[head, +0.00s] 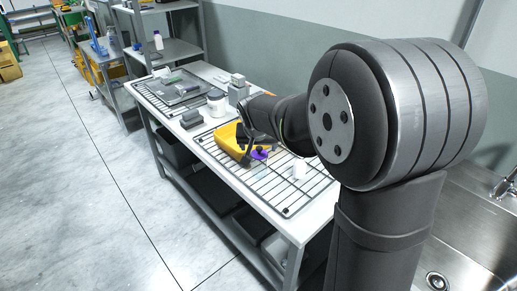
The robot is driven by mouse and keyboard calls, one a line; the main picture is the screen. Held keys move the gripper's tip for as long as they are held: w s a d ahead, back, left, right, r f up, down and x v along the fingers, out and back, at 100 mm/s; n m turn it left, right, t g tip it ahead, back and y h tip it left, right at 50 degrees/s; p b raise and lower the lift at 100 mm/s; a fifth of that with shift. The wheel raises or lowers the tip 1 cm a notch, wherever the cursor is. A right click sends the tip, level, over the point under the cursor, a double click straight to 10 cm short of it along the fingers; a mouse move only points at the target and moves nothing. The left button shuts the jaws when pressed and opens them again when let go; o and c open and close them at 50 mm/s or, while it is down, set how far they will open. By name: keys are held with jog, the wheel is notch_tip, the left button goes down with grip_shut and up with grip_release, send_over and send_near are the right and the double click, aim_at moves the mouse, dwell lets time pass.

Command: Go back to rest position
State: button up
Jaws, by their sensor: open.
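My gripper (246,150) is small in the head view, above the workbench beside the yellow container (229,143). It is open, with its dark fingers pointing down. I cannot tell whether it touches the container. A small purple item (259,155) lies just right of the fingers, partly hidden by a dark part. My arm crosses the right half of the view and hides part of the bench.
A black wire rack (262,189) covers the near part of the workbench, with a small white object (299,169) on it. A white jar (216,103), a grey block (191,119) and a tray (175,88) stand farther back. A sink (480,228) is at right.

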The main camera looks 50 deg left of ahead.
aim_at(259, 150)
dwell(0.4)
jog(key=x, duration=1.2)
jog(key=shift+r, duration=1.45)
jog(key=shift+f, duration=0.1)
